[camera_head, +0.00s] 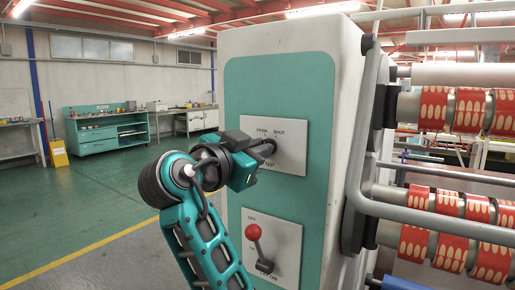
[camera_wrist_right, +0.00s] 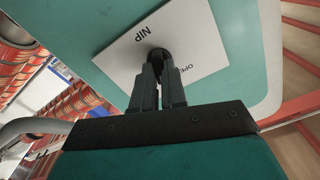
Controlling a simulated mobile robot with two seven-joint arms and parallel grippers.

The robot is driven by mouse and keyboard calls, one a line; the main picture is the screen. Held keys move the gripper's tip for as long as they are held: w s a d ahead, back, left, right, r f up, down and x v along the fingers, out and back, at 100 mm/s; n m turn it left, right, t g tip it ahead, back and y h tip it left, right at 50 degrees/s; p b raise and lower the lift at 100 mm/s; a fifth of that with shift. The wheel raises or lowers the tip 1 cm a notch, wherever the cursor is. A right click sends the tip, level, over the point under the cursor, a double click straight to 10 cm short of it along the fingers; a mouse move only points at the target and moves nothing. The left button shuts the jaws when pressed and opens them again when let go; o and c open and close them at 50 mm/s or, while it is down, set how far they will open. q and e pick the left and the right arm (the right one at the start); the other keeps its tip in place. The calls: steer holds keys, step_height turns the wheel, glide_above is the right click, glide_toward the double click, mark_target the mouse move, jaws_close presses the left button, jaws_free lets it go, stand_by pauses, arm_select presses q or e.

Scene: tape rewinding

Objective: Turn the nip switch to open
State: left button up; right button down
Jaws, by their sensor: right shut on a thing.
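The nip switch is a small black knob on a white plate (camera_head: 288,160) marked OPEN, SHUT and NIP, set in the teal panel of the machine. My right gripper (camera_head: 267,148) reaches it from the left in the head view. In the right wrist view the two dark fingers (camera_wrist_right: 158,75) are shut on the black knob (camera_wrist_right: 160,56), against the plate (camera_wrist_right: 185,42). The fingers partly cover the knob and the OPEN label, so I cannot tell which way the knob points. My left gripper is not in view.
Below is a second white plate (camera_head: 284,240) with a red-balled lever (camera_head: 253,233). To the right are a grey tubular frame (camera_head: 435,222) and rollers with red patterned tape (camera_head: 470,110). Open green floor (camera_head: 105,185) lies to the left, with a teal workbench (camera_head: 97,135) far behind.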

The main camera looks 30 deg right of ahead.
steer(key=shift+n+p, duration=2.85)
steer(key=shift+n, duration=2.25)
steer(key=shift+w, duration=0.1)
steer(key=shift+n, duration=0.3)
steer(key=c, duration=1.2)
jaws_free()
